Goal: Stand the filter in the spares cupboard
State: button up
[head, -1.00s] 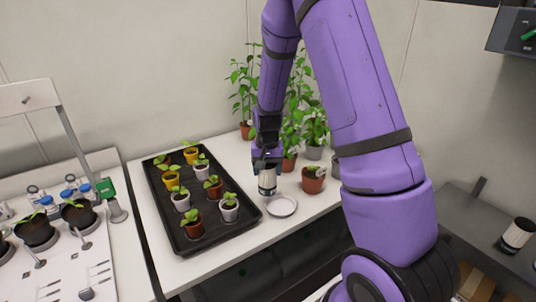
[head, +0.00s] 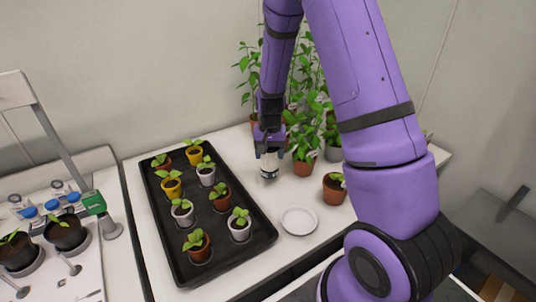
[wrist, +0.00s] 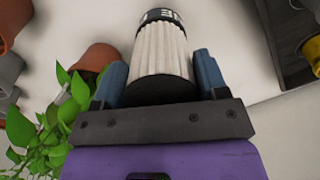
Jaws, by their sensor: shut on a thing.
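The filter is a white pleated cylinder with black ends. It shows large in the wrist view (wrist: 163,52) and small in the head view (head: 269,163). My gripper (head: 268,147) is shut on it, with one blue finger on each side in the wrist view (wrist: 160,80). The filter hangs over the white table between the black plant tray and the potted plants, beyond the white saucer. Whether its lower end touches the table I cannot tell. I see no spares cupboard that I can make out.
A black tray (head: 263,252) of several small potted seedlings stands left of the gripper. A white saucer (head: 299,221) and a brown pot (head: 334,190) stand nearer and to the right. Tall leafy plants (head: 310,120) stand close behind. A dark grey surface (head: 500,232) lies at far right.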

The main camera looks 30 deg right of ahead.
aim_at(270, 160)
jog(key=shift+f, duration=1.5)
jog(key=shift+f, duration=0.15)
jog(key=o, duration=1)
